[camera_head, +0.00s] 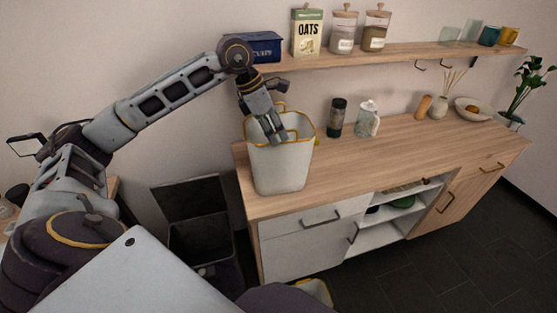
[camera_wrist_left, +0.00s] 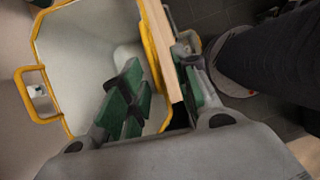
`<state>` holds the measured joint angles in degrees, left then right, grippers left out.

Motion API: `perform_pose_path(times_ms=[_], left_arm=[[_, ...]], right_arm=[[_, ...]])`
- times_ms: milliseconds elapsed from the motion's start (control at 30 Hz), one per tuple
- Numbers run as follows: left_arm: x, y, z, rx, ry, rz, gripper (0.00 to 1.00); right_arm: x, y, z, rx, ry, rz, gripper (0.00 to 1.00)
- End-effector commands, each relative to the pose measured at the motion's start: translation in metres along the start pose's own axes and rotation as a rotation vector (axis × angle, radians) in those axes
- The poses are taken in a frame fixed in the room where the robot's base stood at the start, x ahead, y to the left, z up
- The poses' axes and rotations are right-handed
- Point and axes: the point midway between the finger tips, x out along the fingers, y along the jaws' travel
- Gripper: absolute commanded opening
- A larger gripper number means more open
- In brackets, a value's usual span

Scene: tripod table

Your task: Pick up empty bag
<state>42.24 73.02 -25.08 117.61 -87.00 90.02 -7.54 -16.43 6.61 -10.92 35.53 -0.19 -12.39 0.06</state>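A white bag (camera_head: 282,168) with a yellow rim and yellow handles stands upright on the left end of the wooden counter. In the left wrist view the bag's pale inside (camera_wrist_left: 85,60) looks empty, with one handle (camera_wrist_left: 35,95) at the left. My left gripper (camera_head: 274,138) points down at the bag's mouth, by its near rim. In the left wrist view, its green-padded fingers (camera_wrist_left: 160,98) are apart, with part of the yellow rim and the counter edge showing between them. I cannot tell whether a finger touches the bag. My right gripper is not in view.
The counter (camera_head: 400,150) holds a dark jar (camera_head: 337,118) and a glass jar (camera_head: 367,119) right of the bag. A wall shelf (camera_head: 380,55) with an oats box (camera_head: 306,32) hangs above. A dark open bin (camera_head: 200,240) stands left of the cabinet. A yellow-rimmed pale object (camera_head: 316,291) is low in front.

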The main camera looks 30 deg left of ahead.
Motion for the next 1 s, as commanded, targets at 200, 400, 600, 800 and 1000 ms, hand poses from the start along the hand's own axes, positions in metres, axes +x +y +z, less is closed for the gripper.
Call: perform_pose_path(times_ms=[200,400,600,800,1000], left_arm=[[0.004,0.001,0.0,0.0,0.001,-0.001,0.31],[0.022,0.004,-0.002,-0.002,0.002,-0.003,0.31],[0.043,0.006,-0.002,-0.001,0.002,-0.002,0.31],[0.052,0.006,-0.002,-0.001,0.0,0.0,0.31],[0.052,0.006,-0.002,-0.001,0.0,0.0,0.31]], right_arm=[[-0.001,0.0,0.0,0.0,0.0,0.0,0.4],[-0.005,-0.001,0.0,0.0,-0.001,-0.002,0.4],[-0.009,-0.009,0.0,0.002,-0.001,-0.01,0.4],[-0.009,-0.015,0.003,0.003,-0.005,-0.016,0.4],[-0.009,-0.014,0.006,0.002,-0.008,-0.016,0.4]])
